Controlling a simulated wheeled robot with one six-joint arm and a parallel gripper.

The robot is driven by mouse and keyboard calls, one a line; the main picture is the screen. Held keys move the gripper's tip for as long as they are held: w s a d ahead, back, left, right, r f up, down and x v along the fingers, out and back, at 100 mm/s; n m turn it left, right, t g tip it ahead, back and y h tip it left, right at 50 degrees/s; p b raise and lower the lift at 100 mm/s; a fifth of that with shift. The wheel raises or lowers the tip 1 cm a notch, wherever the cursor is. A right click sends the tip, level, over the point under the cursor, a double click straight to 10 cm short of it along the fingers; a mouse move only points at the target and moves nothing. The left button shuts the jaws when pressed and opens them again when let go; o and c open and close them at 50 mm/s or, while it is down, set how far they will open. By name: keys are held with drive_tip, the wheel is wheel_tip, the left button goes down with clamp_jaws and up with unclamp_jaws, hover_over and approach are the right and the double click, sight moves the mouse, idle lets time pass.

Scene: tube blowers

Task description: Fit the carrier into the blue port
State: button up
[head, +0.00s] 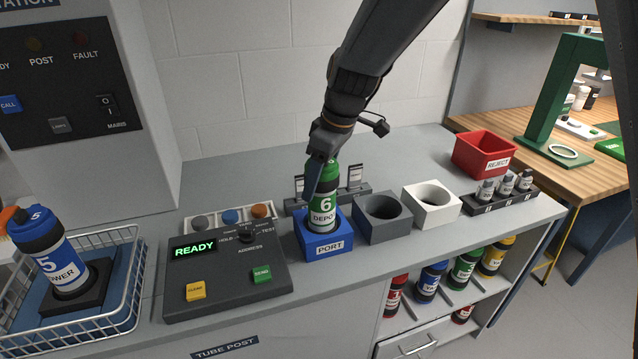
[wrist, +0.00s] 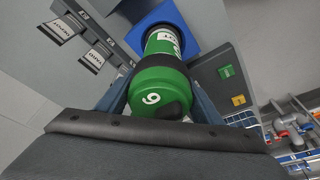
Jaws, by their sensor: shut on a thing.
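The carrier (head: 323,204) is a green canister with a white label reading 6 and DEPOT and dark bands. It stands about upright at the blue port (head: 326,245), a blue block labelled PORT, with its lower end in or at the opening; how deep it sits is hidden. My gripper (head: 323,172) is shut on the upper part of the carrier from above. In the wrist view the carrier (wrist: 159,88) lies between my fingers, with its far end inside the outline of the blue port (wrist: 183,14).
A control box (head: 225,275) reading READY is left of the port. A grey socket (head: 382,230), a white socket (head: 432,215), a vial rack (head: 505,197) and a red REJECT bin (head: 484,153) are to the right. A wire basket (head: 120,310) holds a blue carrier (head: 48,250).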

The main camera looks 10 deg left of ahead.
drive_tip(key=o, duration=1.6)
